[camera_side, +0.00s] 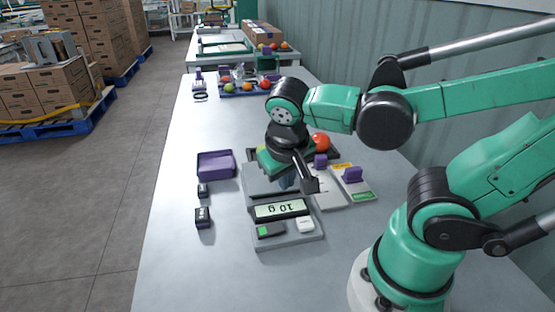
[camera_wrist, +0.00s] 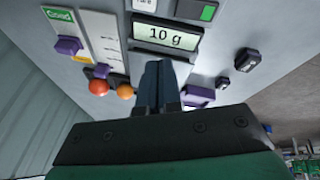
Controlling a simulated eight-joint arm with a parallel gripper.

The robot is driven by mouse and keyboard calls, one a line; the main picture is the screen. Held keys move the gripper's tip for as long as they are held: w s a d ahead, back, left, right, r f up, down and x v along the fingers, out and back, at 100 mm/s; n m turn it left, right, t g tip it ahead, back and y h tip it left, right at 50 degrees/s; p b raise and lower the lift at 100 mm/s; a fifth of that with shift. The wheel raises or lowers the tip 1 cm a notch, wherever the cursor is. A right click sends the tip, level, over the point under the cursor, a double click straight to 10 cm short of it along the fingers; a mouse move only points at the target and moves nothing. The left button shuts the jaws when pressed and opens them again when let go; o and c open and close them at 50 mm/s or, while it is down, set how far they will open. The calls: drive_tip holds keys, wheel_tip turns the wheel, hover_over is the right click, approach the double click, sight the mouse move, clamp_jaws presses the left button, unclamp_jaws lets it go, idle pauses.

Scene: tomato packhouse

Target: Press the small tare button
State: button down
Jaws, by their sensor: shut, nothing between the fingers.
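The grey scale (camera_side: 290,240) stands on the table, and its display (camera_side: 281,210) reads 10 g. The display also shows in the wrist view (camera_wrist: 166,35). The small white tare button (camera_side: 305,224) is on the scale's front panel, beside a dark key with a green patch (camera_side: 269,230). In the wrist view the tare button (camera_wrist: 145,5) is partly cut off by the top edge. My gripper (camera_side: 287,184) is shut and empty, above the scale and behind its display; its fingers also show in the wrist view (camera_wrist: 158,72). It is apart from the button.
A purple tray (camera_side: 215,165) and two small dark blocks (camera_side: 203,190) (camera_side: 203,217) lie left of the scale. A panel with a purple slider (camera_side: 352,175) lies to its right. A red tomato (camera_side: 321,141) is behind. The table's front left is clear.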

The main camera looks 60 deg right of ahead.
sight(304, 224)
drive_tip(key=s+m+g+h, duration=0.1)
drive_tip(key=s+d+r+m+g+h, duration=0.1)
drive_tip(key=m, duration=0.1)
drive_tip(key=s+d+m+h, duration=0.1)
drive_tip(key=m, duration=0.1)
drive_tip(key=shift+r+g+h, duration=0.3)
drive_tip(key=shift+r+g, duration=0.05)
drive_tip(key=shift+g, duration=0.05)
drive_tip(key=shift+f, duration=0.1)
drive_tip(key=shift+f, duration=4.3)
drive_tip(key=shift+r, duration=0.1)
drive_tip(key=shift+r, duration=2.4)
